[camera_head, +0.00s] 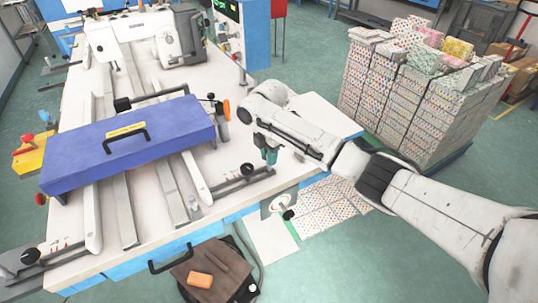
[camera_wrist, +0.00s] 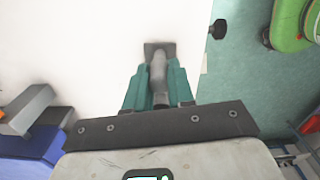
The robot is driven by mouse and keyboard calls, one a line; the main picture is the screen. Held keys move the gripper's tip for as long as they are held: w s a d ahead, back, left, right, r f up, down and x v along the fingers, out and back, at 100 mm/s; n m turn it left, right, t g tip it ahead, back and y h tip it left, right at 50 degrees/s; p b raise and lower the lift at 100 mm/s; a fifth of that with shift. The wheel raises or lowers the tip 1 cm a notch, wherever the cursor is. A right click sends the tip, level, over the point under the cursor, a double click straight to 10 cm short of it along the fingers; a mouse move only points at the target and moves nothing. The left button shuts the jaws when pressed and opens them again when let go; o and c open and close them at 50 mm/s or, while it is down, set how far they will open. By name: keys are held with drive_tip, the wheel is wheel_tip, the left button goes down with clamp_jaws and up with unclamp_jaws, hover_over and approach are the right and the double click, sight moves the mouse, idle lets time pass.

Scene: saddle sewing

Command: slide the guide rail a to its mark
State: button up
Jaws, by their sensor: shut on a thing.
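My gripper (camera_head: 269,156) is at the right front edge of the white table, pointing down. In the wrist view its teal fingers (camera_wrist: 156,90) are shut on a grey handle (camera_wrist: 158,72) with a dark square end. A thin dark rail with black knobs (camera_head: 246,170) lies along the table's front right edge, just left of and below the fingers. It looks like a guide rail, but I see no label on it and cannot tell whether the handle belongs to it. Another dark rail (camera_head: 160,96) lies behind the blue box. I cannot make out the mark.
A blue box (camera_head: 85,155) with a black handle lies across long metal rails on the white table (camera_head: 235,188). A white sewing machine (camera_head: 130,35) stands at the back. Stacked patterned boxes (camera_head: 405,95) stand on the floor at right. A green round object (camera_wrist: 293,22) shows in the wrist view.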

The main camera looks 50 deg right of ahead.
clamp_jaws()
drive_tip(key=d, duration=0.2)
drive_tip(key=s+d, duration=0.1)
drive_tip(key=d, duration=0.1)
drive_tip(key=o, duration=0.7)
unclamp_jaws()
drive_tip(key=shift+a, duration=0.1)
